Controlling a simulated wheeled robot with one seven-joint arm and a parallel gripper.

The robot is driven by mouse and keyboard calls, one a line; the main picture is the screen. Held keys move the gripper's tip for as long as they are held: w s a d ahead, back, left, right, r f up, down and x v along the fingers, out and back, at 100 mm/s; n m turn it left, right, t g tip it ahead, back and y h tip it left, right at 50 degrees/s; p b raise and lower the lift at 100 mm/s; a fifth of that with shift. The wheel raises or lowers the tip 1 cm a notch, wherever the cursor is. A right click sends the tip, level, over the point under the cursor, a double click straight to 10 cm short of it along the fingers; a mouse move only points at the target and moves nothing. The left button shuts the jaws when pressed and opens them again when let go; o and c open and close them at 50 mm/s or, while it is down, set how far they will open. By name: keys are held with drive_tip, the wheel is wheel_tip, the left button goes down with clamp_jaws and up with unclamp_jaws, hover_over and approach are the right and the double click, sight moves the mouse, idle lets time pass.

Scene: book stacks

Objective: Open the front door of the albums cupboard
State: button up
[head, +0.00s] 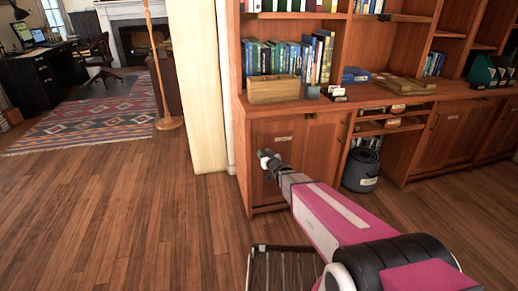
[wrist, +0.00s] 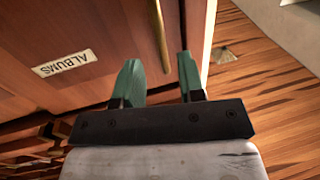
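The albums cupboard (head: 285,190) is the reddish-wood lower cupboard at the left end of the bookcase. Its front looks shut in the head view. In the wrist view its ALBUMS label (wrist: 62,63) appears upside down on the wood front, left of a slim vertical brass handle (wrist: 160,30). My gripper (head: 266,157) is in front of the cupboard. In the wrist view its two green fingers (wrist: 158,68) are apart, and the handle's lower end appears between them. I cannot tell whether the fingers touch the handle.
A wooden box (head: 273,90) and a row of books stand on the counter above. A dark labelled bin (head: 361,170) stands in the open bay to the right. A pale wall end (head: 200,90) is just left of the cupboard. The wood floor (head: 110,220) at left is clear.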

drive_tip(key=x, duration=0.6)
drive_tip(key=shift+w+a, duration=0.1)
drive_tip(key=shift+w, duration=0.1)
clamp_jaws()
